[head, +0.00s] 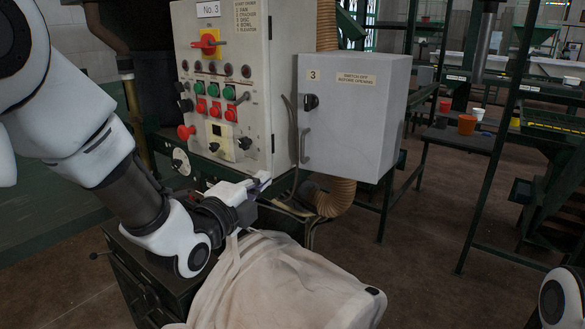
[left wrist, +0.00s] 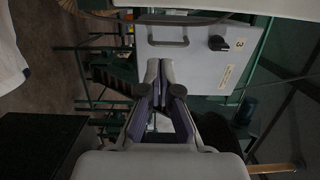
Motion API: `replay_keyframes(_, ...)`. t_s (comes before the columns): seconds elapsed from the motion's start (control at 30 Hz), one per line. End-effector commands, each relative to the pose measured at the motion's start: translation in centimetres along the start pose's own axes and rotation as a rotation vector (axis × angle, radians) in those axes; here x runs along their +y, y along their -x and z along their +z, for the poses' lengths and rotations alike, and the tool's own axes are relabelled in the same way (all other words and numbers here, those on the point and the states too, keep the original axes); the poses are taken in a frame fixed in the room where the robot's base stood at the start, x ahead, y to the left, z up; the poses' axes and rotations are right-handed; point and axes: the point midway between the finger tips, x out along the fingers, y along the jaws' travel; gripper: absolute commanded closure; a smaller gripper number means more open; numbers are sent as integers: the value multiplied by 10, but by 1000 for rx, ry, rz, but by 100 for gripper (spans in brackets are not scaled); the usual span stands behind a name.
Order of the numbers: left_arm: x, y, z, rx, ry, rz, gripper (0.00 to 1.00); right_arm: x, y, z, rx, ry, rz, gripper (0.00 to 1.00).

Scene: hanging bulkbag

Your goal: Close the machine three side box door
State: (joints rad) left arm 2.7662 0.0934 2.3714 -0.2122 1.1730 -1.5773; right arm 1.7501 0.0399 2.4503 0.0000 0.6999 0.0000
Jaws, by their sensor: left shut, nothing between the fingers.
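The machine three side box (head: 385,130) is a grey box on the right side of the No. 3 control panel. Its door (head: 345,120) bears a "3" label, a dark knob and a bar handle (head: 305,146), and looks flush with the box. The door also shows turned sideways in the left wrist view (left wrist: 190,65), with the handle (left wrist: 162,43) near its top left. My left gripper (head: 263,181) is shut and empty, below and left of the door, in front of the panel's lower edge. It looks apart from the door. My right gripper is out of view.
The control panel (head: 225,70) with buttons and a red-yellow switch stands left of the box. A pale bulk bag (head: 285,285) lies below my left gripper. A ribbed hose (head: 335,198) hangs under the box. Green frames and tables with pots (head: 467,124) stand at the right.

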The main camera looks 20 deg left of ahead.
Motion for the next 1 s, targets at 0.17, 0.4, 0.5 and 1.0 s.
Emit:
replay_keyframes(0.17, -2, -21, 0, 0, -1, 4, 100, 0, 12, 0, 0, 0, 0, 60)
replay_keyframes(0.4, -3, -72, 0, 1, -1, 4, 100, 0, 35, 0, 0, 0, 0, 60)
replay_keyframes(0.5, -3, -94, 0, 1, 1, 5, 100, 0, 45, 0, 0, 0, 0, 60)
replay_keyframes(1.0, 2, -139, 0, -1, 2, 4, 100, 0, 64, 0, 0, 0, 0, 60)
